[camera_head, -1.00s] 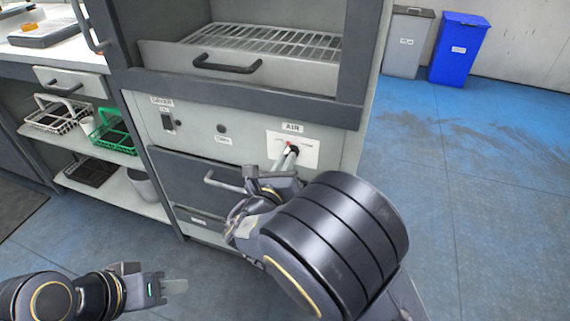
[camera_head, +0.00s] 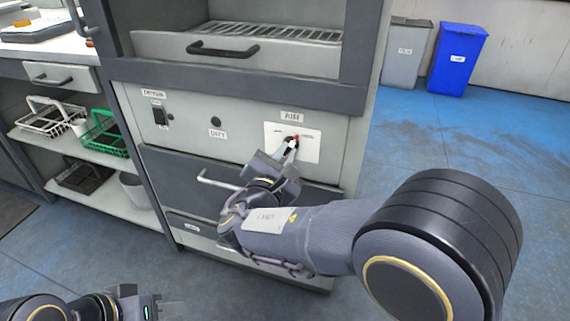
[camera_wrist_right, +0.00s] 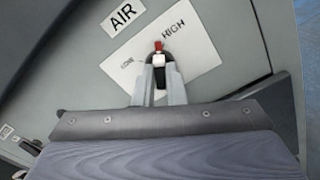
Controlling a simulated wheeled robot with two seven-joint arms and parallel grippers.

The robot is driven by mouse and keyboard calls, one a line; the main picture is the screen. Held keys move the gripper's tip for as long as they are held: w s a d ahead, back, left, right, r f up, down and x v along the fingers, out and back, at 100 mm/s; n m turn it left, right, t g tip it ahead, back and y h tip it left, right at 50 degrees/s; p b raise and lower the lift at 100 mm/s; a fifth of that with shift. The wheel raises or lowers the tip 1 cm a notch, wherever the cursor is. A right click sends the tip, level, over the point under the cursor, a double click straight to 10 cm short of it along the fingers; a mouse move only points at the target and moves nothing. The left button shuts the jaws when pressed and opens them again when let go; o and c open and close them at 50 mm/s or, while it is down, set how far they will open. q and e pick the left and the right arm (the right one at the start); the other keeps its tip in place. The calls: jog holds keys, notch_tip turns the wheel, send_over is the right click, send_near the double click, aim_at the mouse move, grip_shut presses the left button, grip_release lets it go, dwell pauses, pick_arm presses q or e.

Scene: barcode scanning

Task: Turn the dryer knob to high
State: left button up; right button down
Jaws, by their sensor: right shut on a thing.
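The dryer knob (camera_head: 290,142) is black with a red tip, on a white plate (camera_head: 311,152) below the AIR label. In the right wrist view the knob (camera_wrist_right: 159,62) sits between my fingertips, and its red tip points between LOW and HIGH. In the head view the red tip leans up and to the right, toward the HIGH side. My right gripper (camera_head: 288,154) is shut on the knob; its fingers also show in the right wrist view (camera_wrist_right: 160,78). My left gripper (camera_head: 170,309) is low at the left, away from the panel; its finger gap is unclear.
A power switch (camera_head: 160,115) and a dark round button (camera_head: 215,121) are on the panel to the left. A drawer handle (camera_head: 216,180) sticks out below. A rack tray (camera_head: 160,46) is above. Grey (camera_head: 404,55) and blue (camera_head: 456,60) bins stand at the back right.

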pick_arm(q)
jog(key=shift+f+b, duration=1.25)
jog(key=shift+f, duration=0.35)
pick_arm(e)
jog(key=shift+f+m, duration=0.2)
jog(key=shift+m, duration=1.2)
jog(key=c, duration=1.5)
grip_release()
jog(key=shift+r, duration=0.1)
jog(key=shift+s, duration=0.15)
